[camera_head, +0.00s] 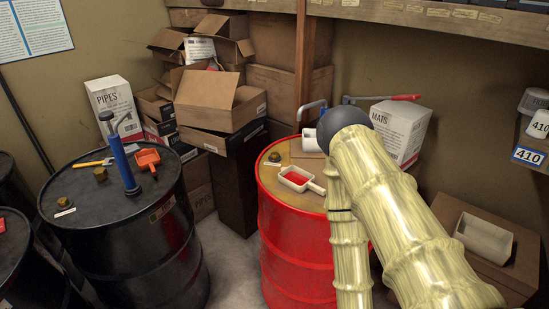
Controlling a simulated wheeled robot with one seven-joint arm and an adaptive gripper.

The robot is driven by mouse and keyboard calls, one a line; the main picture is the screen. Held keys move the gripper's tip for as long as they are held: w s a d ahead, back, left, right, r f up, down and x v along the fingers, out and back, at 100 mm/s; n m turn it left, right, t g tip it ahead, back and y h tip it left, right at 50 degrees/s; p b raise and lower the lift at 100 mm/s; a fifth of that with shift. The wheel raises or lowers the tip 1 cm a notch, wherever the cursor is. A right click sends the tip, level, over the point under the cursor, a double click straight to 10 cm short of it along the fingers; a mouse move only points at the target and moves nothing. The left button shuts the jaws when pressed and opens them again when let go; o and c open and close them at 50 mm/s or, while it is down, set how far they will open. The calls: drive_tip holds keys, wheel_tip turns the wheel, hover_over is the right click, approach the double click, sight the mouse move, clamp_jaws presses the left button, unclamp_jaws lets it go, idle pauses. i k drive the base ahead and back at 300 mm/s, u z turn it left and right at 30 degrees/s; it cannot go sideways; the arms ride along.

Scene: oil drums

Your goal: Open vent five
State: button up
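A red drum (297,248) stands in the middle, with a small brass-coloured cap (275,157) on its lid beside a small white label (272,165). A black drum (150,245) stands at the left, with brass-coloured caps (100,174) and (63,203) on its lid and a white label (65,212) near its front edge. The label writing is too small to read, so I cannot tell which vent is five. My sleeved arm covers the right part of the red drum. My gripper does not show.
The red drum bears a white scoop (297,180) with red inside. The black drum bears a blue hand pump (123,162), an orange scoop (148,158) and a yellow-handled tool (92,162). Cardboard boxes (220,104) stack behind. A MATS box (402,135) stands right.

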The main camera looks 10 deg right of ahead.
sight(274, 154)
drive_tip(key=u, duration=0.2)
drive_tip(key=i, duration=1.15)
drive_tip(key=u, duration=0.3)
